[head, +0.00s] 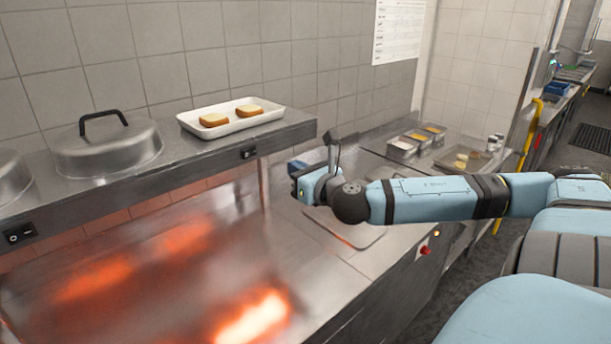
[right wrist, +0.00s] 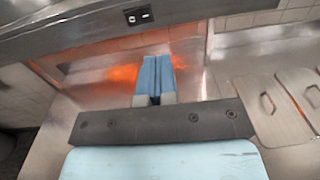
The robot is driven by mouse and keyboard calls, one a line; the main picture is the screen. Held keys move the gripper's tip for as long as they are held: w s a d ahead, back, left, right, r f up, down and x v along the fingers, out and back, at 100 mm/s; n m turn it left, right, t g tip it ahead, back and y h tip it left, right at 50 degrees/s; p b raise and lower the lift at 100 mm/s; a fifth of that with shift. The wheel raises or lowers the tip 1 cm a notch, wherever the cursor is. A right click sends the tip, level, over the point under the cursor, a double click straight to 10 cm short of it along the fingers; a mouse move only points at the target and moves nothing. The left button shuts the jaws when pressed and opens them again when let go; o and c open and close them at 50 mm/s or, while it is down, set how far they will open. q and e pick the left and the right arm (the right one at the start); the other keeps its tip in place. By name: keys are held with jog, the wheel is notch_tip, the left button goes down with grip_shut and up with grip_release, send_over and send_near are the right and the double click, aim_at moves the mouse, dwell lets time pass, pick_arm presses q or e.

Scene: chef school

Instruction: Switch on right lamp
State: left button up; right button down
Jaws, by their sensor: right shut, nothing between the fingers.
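A small black switch (head: 248,153) sits on the front edge of the steel shelf, toward its right end. It also shows in the right wrist view (right wrist: 138,15), at the top. The lamps themselves are hidden under the shelf. My right gripper (head: 297,178) is to the right of this switch, apart from it, in front of the shelf's right end. In the right wrist view its blue fingers (right wrist: 157,76) are together and empty, pointing toward the shelf, with the switch beyond and above them. My left gripper is not in view.
A second switch (head: 20,235) is on the shelf edge at the left. The shelf carries a metal dome lid (head: 108,150) and a white tray (head: 232,121) with bread. Orange glow lies on the steel counter (head: 325,285).

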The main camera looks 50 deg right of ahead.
jog(key=shift+s+p, duration=0.3)
jog(key=shift+s, duration=0.9)
jog(key=s+a+f+m+g, duration=0.1)
jog(key=s+f+m+g, duration=0.15)
jog(key=f+m, duration=0.45)
jog(key=s+a+f+m+g+y, duration=0.1)
jog(key=s+f+m, duration=0.3)
jog(key=f, duration=0.7)
jog(key=s+a+f+m+g, duration=0.25)
jog(key=f+m, duration=0.25)
jog(key=f, duration=0.5)
jog(key=s+a+f+m+y, duration=0.1)
jog(key=a+f+m, duration=0.3)
jog(key=a, duration=0.4)
jog(key=s+a+f+m+y, duration=0.2)
jog(key=s+a+f+m, duration=0.2)
jog(key=a+m, duration=0.2)
jog(key=s+a+f+m+y, duration=0.1)
jog(key=s+a+f+m, duration=0.2)
jog(key=a, duration=0.7)
jog(key=shift+f+m+g+y, duration=0.4)
jog(key=shift+f+m, duration=0.35)
jog(key=shift+m, duration=0.35)
